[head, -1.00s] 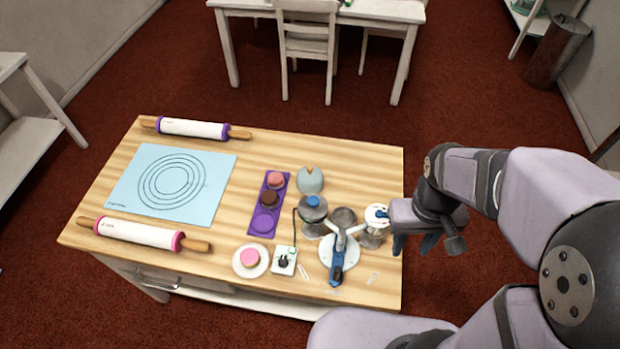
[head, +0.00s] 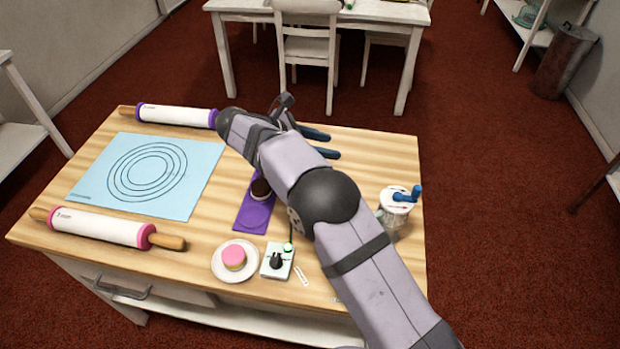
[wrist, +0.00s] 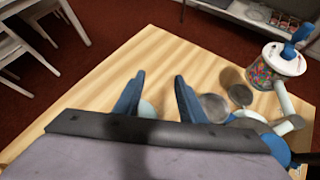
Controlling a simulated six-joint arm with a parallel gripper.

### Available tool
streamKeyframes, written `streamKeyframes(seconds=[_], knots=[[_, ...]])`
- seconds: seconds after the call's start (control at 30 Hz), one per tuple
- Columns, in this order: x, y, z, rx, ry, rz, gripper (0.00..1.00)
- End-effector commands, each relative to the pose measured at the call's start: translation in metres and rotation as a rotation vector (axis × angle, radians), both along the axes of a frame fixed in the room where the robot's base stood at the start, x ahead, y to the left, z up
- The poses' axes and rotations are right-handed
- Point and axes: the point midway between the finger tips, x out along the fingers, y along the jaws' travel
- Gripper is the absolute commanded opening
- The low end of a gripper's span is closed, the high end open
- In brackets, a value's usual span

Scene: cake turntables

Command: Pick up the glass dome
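My gripper (head: 322,143) is over the back right part of the wooden table in the head view, fingers spread and nothing between the tips. In the wrist view its two blue fingers (wrist: 158,82) are apart. A pale bluish rounded thing (wrist: 147,109) shows low between the fingers, mostly hidden by the gripper body. I cannot tell whether it is the glass dome. In the head view my arm hides the area where a clear-looking dome with a blue knob and a pale dome stood earlier.
A jar of coloured bits with a blue crank (wrist: 275,68) stands at the right, also in the head view (head: 398,203). Grey round pieces (wrist: 214,107) lie right of the fingers. A purple tray (head: 253,215), plated pink cake (head: 234,257), blue mat (head: 140,177) and rolling pins (head: 100,226) fill the left.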

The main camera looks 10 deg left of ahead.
Motion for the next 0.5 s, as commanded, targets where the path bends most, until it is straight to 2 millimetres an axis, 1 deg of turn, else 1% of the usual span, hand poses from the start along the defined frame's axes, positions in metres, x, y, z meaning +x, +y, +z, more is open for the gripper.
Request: streamKeyframes(seconds=[0.03, 0.1, 0.2, 0.33, 0.5], knots=[[0.0, 0.021, -0.021, -0.053, -0.007, 0.051, 0.37], [-0.001, 0.041, -0.027, -0.119, -0.018, 0.102, 0.37], [-0.005, 0.063, -0.033, -0.193, -0.033, 0.154, 0.37], [-0.011, 0.081, -0.036, -0.256, -0.048, 0.191, 0.37], [-0.014, 0.09, -0.036, -0.287, -0.056, 0.209, 0.37]])
